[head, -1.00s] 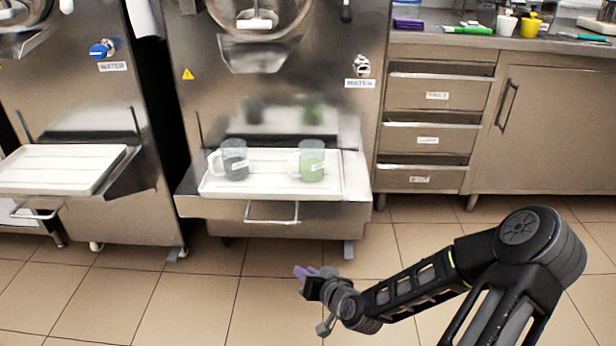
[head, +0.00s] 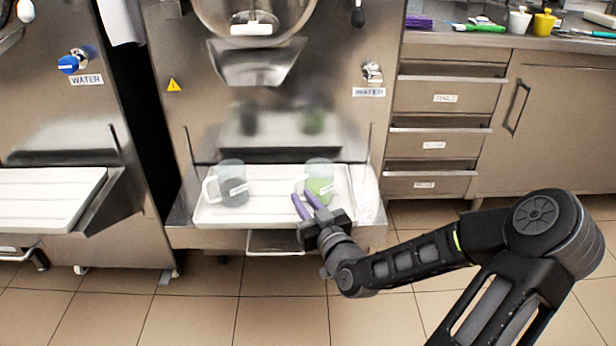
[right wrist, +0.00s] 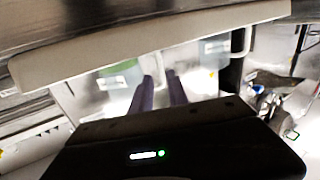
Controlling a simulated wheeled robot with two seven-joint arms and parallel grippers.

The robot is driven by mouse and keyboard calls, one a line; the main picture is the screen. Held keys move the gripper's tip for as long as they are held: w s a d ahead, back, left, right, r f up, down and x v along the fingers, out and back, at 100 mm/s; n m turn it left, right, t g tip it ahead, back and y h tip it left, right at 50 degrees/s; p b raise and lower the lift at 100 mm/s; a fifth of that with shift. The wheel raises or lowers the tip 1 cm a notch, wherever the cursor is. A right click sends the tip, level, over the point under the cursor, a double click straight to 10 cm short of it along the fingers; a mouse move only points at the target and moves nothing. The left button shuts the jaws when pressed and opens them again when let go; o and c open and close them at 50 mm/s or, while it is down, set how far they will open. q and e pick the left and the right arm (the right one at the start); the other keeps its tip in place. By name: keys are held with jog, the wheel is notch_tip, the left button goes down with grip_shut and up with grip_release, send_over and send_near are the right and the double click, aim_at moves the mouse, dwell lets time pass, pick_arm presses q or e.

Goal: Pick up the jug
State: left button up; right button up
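Two clear jugs stand upright on a white tray. The left jug (head: 232,190) has dark grey contents and a handle on its left. The right jug (head: 319,183) has green contents; its handle side is partly hidden by my gripper. My right gripper (head: 305,206) has two purple fingers, apart and empty, in front of the green jug and a little to its left. In the right wrist view the fingers (right wrist: 160,86) point between the green jug (right wrist: 118,76) and the grey jug (right wrist: 214,52). Contact with the green jug cannot be told. My left gripper is not in view.
The freezer's spout (head: 258,65) hangs above. Another tray (head: 45,200) stands left. Drawers (head: 440,140) are at the right. The tray between the jugs is clear.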

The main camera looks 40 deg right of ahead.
aim_at(294, 188)
dwell(0.3)
jog(key=shift+b+x, duration=0.55)
jog(key=shift+x, duration=0.3)
jog(key=shift+w+d, duration=0.1)
jog(key=shift+w, duration=0.3)
jog(key=shift+w+f+b, duration=0.1)
jog(key=shift+w+b, duration=0.25)
jog(key=shift+b, duration=0.1)
jog(key=b+x, duration=0.2)
jog(key=x, duration=0.1)
jog(key=shift+w+d+f, duration=0.1)
jog(key=shift+w, duration=0.25)
jog(key=shift+w+d, duration=0.1)
jog(key=shift+w, duration=0.3)
jog(key=shift+c, duration=0.3)
